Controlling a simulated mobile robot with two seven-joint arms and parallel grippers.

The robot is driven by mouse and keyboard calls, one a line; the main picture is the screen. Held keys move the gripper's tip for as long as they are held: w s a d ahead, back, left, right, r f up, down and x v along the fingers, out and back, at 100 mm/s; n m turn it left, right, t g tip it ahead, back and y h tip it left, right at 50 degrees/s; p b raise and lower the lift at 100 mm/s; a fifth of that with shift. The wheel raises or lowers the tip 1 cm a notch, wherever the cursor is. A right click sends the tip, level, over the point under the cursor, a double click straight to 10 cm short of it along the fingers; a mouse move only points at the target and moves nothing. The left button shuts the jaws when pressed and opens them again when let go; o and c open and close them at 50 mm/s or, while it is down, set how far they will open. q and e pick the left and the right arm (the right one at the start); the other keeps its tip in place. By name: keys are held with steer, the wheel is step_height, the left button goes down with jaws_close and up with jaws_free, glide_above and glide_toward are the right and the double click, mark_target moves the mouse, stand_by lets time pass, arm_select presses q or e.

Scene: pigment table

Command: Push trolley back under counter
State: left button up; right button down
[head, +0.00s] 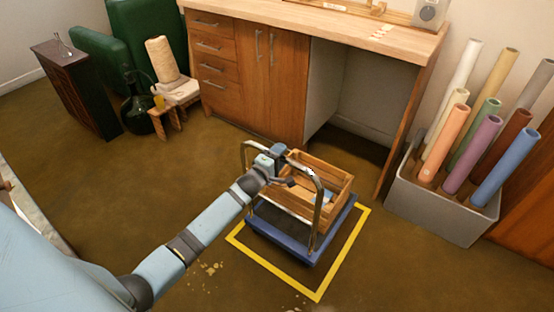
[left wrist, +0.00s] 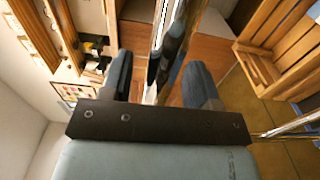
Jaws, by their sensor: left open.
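The trolley (head: 283,245) has a low blue deck and a tall metal hoop handle (head: 319,205). It stands on the floor inside a yellow outline (head: 272,270), in front of the wooden counter (head: 290,22). An open bay (head: 368,95) lies under the counter's right part. My left gripper (head: 285,166) is at the top bar of the handle. In the left wrist view its open fingers (left wrist: 160,80) stand on either side of the shiny handle bar (left wrist: 164,30), which passes between them. I cannot tell whether they touch it. My right gripper is not in view.
A wooden crate (head: 335,190) rides on the trolley. A grey bin (head: 430,207) of coloured rolls stands right of the bay, beside the counter's end panel (head: 408,120). Drawers and doors (head: 255,75) close the counter's left part. Floor between trolley and bay looks clear.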

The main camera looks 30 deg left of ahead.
arm_select(q)
jaws_close()
steer(key=shift+f, duration=0.1)
stand_by(1.3)
